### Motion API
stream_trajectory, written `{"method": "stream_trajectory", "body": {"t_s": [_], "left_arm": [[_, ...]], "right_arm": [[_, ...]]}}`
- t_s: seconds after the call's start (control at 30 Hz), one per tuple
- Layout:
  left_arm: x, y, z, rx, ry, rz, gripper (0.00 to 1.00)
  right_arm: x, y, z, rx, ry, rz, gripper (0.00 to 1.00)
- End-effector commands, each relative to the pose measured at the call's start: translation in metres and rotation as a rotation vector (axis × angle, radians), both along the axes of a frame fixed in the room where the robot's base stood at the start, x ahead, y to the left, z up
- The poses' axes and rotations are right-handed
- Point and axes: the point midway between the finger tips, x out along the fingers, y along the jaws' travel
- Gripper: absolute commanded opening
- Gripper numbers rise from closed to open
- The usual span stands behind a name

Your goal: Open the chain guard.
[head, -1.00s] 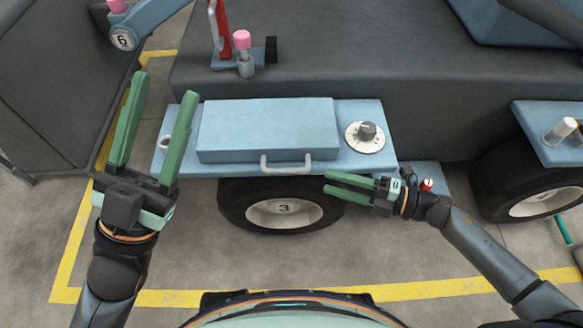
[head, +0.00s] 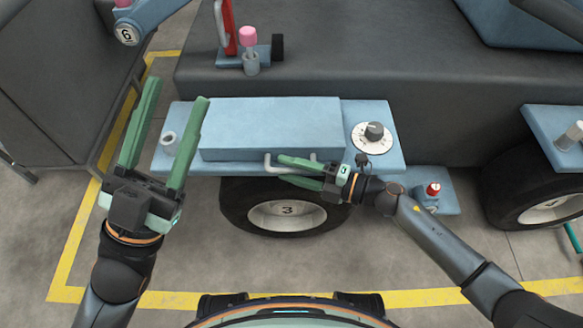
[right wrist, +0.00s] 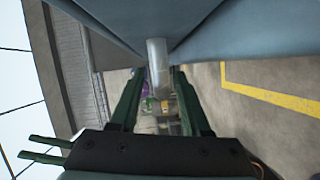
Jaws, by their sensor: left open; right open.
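The chain guard (head: 270,125) is a blue box-shaped cover on a blue shelf, and it looks closed. Its pale grey handle (head: 268,163) is on the front lower edge, partly hidden by my right gripper (head: 278,169). That gripper is open at the handle, coming in from the right. In the right wrist view the handle (right wrist: 158,62) stands between the open fingers near their tips; I cannot tell whether they touch it. My left gripper (head: 177,92) is open and empty, raised left of the guard.
A dial (head: 373,134) sits on the shelf right of the guard, and a small grey cup (head: 169,142) left of it. Wheel 3 (head: 287,212) is below. A red button (head: 432,190) is at lower right. A pink-topped lever (head: 249,45) stands behind.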

Motion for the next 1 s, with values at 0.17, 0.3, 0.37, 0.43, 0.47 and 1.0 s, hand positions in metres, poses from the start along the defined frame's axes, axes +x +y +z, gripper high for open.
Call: {"method": "stream_trajectory", "body": {"t_s": [0.17,0.3,0.37,0.43,0.47,1.0], "left_arm": [[0.0000,-0.0001,-0.0001,-0.001,0.000,-0.001,0.50],[0.0000,-0.0001,-0.0001,-0.001,0.001,0.000,0.50],[0.0000,-0.0001,-0.0001,-0.001,0.001,0.000,0.50],[0.0000,-0.0001,-0.0001,-0.002,0.002,0.000,0.50],[0.0000,-0.0001,-0.0001,-0.002,0.002,0.000,0.50],[0.0002,0.0002,0.0001,-0.006,0.001,0.001,0.50]], "right_arm": [[-0.0002,-0.0001,-0.0001,0.000,0.001,0.000,0.30],[-0.0003,-0.0002,-0.0001,0.000,0.001,0.000,0.14],[-0.0003,-0.0003,-0.0001,0.000,0.001,0.000,0.08],[-0.0003,-0.0003,-0.0001,0.000,0.001,0.000,0.00],[-0.0003,-0.0003,-0.0001,0.000,0.001,0.000,0.00],[-0.0003,-0.0005,0.0000,0.001,0.001,0.001,0.00]]}}
